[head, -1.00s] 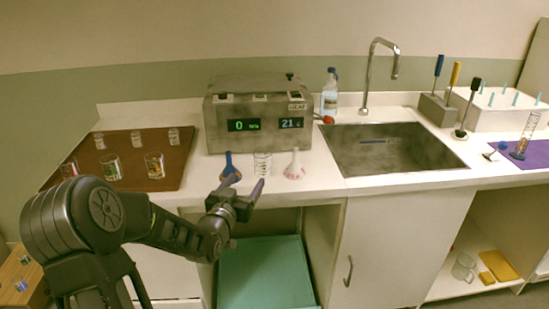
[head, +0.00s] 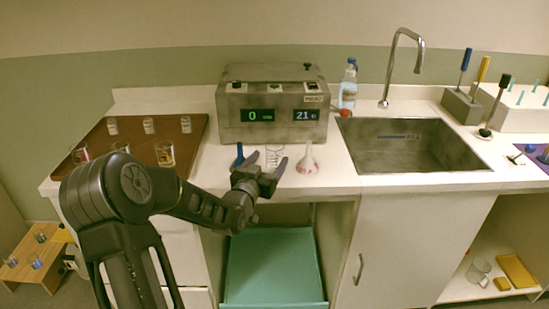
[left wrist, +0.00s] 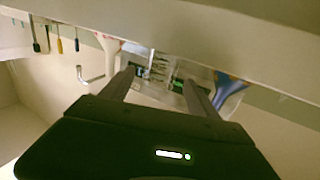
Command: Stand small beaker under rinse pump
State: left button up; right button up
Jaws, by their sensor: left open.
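A small clear glass beaker (head: 274,153) stands on the counter in front of a grey box with two displays, between a blue flask (head: 239,154) and a white flask with red marks (head: 308,160). My left gripper (head: 267,161) is open and empty at the counter's front edge, its fingers pointing at the beaker. In the left wrist view the beaker (left wrist: 160,66) shows beyond and between the open fingers, with the white flask (left wrist: 108,45) and blue flask (left wrist: 229,92) on either side. A blue-capped bottle (head: 348,88) stands behind the counter's middle; I cannot tell whether it is the rinse pump.
The grey display box (head: 272,105) stands close behind the beaker. A brown tray (head: 130,140) with several glasses lies at left. A sink (head: 405,145) with a tall faucet (head: 400,65) is at right. White counter is clear between the white flask and sink.

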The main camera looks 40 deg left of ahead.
aim_at(271, 156)
pick_arm(q)
jog(key=p+x, duration=0.1)
jog(key=x, duration=0.4)
jog(key=shift+w+r, duration=0.1)
jog(key=shift+c, duration=0.2)
dwell(0.4)
grip_shut()
notch_tip(271, 156, up, 10)
dwell(1.1)
dwell(0.5)
